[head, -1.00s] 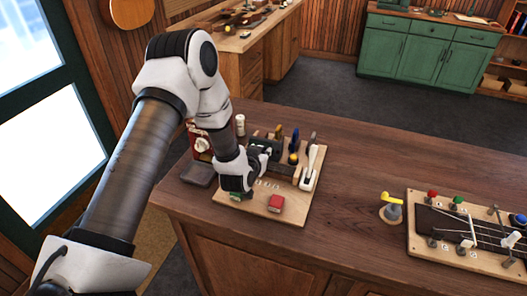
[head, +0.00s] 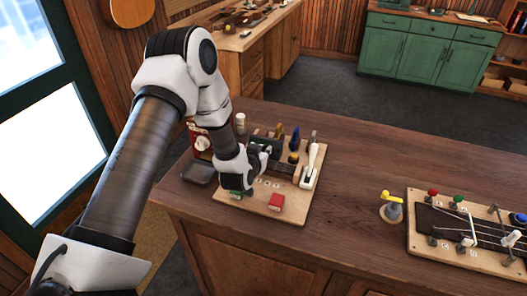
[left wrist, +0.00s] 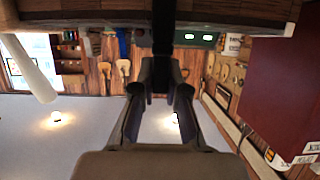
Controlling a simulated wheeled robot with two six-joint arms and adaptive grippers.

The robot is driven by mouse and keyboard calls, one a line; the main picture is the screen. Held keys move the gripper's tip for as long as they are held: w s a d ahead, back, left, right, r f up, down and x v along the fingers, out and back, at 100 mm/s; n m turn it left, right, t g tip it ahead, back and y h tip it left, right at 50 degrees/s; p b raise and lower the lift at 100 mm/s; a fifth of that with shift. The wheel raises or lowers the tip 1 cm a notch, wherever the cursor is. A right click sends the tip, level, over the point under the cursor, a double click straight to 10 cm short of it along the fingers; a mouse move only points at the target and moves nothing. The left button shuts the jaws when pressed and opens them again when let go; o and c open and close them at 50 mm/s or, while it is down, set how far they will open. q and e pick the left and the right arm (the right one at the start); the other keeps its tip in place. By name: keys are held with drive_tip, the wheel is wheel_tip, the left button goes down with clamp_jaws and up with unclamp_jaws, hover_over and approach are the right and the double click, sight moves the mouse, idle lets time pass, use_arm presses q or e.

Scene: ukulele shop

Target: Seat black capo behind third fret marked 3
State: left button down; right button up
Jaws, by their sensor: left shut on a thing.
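My left gripper (head: 264,156) is at the dark tool rack on a pale wooden board at the left of the counter. In the left wrist view its fingers (left wrist: 160,72) close around a dark upright piece (left wrist: 163,42), which looks like the black capo; its full shape is hidden. The fretboard (head: 462,230) with strings is on a second pale board (head: 425,253) at the right. Its fret marks are too small to read. My right gripper is not in view.
The tool board (head: 285,214) also carries a red block (head: 276,202), a white-handled tool (head: 311,170) and several upright tools. A grey post with a yellow top (head: 391,205) stands beside the fretboard. Several posts and coloured knobs surround the strings.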

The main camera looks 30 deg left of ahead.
use_arm(q)
drive_tip(key=shift+f+b, duration=0.45)
drive_tip(key=shift+f, duration=0.15)
drive_tip(key=c, duration=1.5)
unclamp_jaws()
drive_tip(key=shift+s+d+r+p, duration=0.1)
drive_tip(key=shift+s+r+p, duration=0.2)
drive_tip(key=shift+s, duration=0.1)
drive_tip(key=p+v, duration=0.1)
drive_tip(key=v, duration=0.3)
drive_tip(key=shift+p, duration=0.3)
drive_tip(key=p+v, duration=0.1)
drive_tip(key=v, duration=0.5)
drive_tip(key=shift+f, duration=0.1)
